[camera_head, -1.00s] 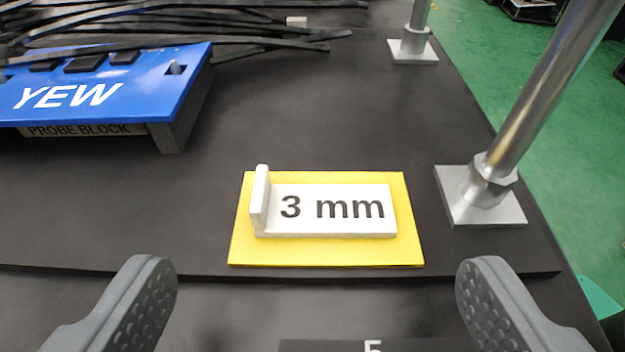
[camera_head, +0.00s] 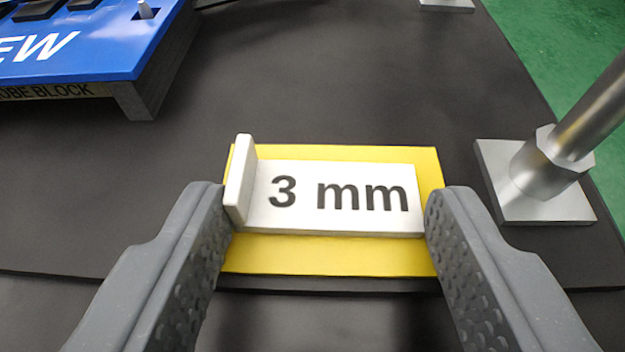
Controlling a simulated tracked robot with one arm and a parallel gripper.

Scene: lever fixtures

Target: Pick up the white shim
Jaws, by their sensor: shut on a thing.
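The white shim (camera_head: 330,197) carries the black text "3 mm" and has an upright tab at its left end. It lies over the yellow pad (camera_head: 330,257), and I cannot tell whether it is lifted off it. My gripper (camera_head: 328,215) is shut on the shim lengthwise. Its left grey finger is at the tab end and its right finger is at the plain right end. The pad shows in front of and behind the shim.
A metal post on a square base (camera_head: 530,185) stands close to the right of the right finger. The black board (camera_head: 330,90) is clear behind the pad.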

